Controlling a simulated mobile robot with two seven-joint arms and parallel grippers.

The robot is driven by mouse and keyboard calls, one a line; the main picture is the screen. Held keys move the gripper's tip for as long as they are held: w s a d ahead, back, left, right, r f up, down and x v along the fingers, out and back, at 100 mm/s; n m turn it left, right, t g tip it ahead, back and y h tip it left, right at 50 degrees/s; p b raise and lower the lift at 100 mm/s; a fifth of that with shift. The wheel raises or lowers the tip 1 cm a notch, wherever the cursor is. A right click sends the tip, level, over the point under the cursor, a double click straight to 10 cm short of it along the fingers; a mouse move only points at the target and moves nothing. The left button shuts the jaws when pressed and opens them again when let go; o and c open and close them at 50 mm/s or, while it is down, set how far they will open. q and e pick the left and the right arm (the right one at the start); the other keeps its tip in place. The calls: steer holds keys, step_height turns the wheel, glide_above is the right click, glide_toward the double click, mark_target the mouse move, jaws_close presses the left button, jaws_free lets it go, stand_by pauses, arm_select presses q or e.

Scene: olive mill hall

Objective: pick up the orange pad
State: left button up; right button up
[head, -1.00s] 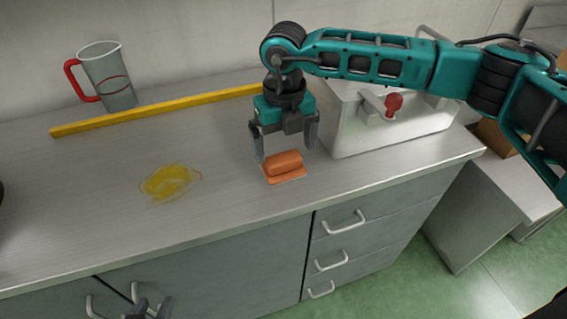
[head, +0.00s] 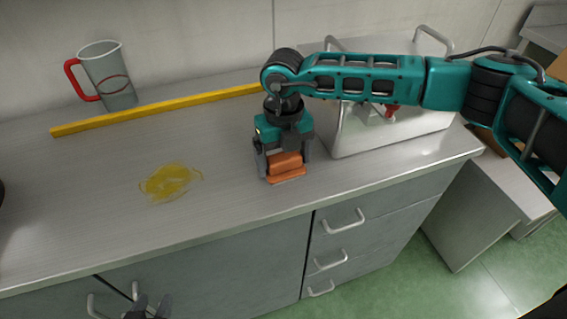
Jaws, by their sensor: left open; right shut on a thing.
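The orange pad (head: 286,165) is a small block with a thin wider base, on the metal counter near its front edge. My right gripper (head: 284,168) points down from above with its fingers on either side of the pad, shut on it. The pad's base looks to be at the counter surface; I cannot tell whether it touches. My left gripper (head: 148,308) shows only in part at the bottom edge, in front of the cabinet doors, open and away from the pad.
A yellow smear (head: 170,182) lies on the counter (head: 100,215) to the left. A yellow bar (head: 155,110) runs along the back. A clear jug (head: 109,78) with a red handle stands behind it. A metal tank (head: 345,135) with a red-handled tap (head: 390,111) stands close on the right.

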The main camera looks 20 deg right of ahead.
mark_target(284, 156)
steer(key=shift+r, duration=0.15)
step_height(284, 156, up, 20)
stand_by(0.5)
steer(key=o, duration=0.5)
steer(key=c, duration=0.4)
